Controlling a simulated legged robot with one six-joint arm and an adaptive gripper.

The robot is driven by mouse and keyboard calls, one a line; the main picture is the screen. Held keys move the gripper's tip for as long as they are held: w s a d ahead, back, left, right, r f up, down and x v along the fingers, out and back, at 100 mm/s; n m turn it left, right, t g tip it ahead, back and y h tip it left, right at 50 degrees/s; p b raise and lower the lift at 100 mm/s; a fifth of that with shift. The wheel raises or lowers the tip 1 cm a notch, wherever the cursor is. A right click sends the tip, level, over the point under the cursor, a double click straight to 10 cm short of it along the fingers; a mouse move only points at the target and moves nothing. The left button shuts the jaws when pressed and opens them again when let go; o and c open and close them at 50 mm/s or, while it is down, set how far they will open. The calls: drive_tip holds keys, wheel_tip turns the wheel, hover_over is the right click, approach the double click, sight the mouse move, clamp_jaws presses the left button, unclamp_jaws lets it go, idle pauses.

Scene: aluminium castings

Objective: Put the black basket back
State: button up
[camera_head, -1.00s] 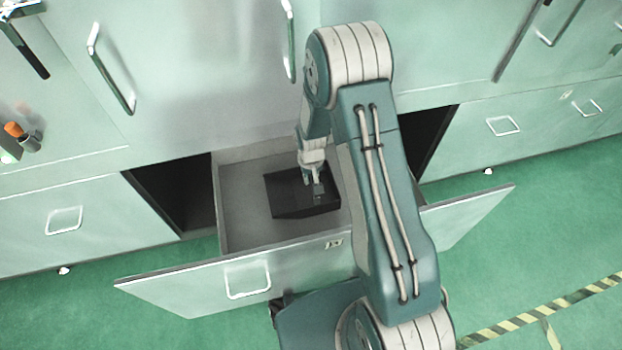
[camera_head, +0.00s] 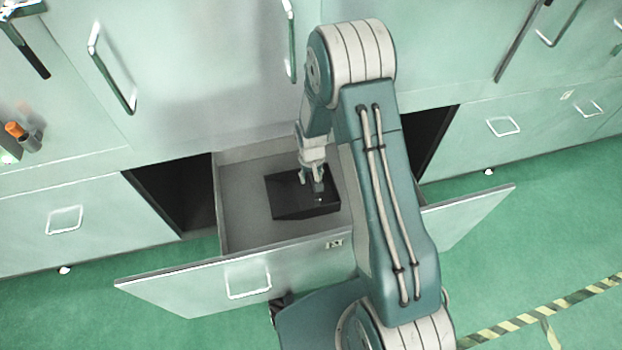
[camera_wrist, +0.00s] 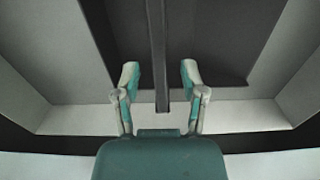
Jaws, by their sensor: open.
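The black basket (camera_head: 287,203) sits inside the open drawer (camera_head: 231,208), on its floor, toward the right side. It also shows in the wrist view (camera_wrist: 220,45), with a dark bar, which looks like its handle (camera_wrist: 158,60), running between my fingers. My gripper (camera_head: 312,194) is over the basket. In the wrist view my gripper (camera_wrist: 160,76) has its two fingers spread on either side of the bar, with a gap on both sides. My arm hides the right part of the drawer.
The drawer front (camera_head: 190,285) stands out from the green cabinets. Dark openings (camera_head: 177,192) lie on both sides of the drawer. An orange-topped item (camera_head: 17,130) is at the far left. Green floor (camera_head: 540,240) lies clear at the right, with a striped tape line (camera_head: 545,308).

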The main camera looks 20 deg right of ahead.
wheel_tip(320, 180, up, 20)
drive_tip(key=s+r+t, duration=0.1)
drive_tip(key=s, duration=0.2)
drive_tip(key=s+d+r+t, duration=0.1)
drive_tip(key=s+r+t, duration=0.3)
drive_tip(key=s+r, duration=1.3)
drive_tip(key=s, duration=0.3)
drive_tip(key=shift+t, duration=0.3)
drive_tip(key=shift+d, duration=0.1)
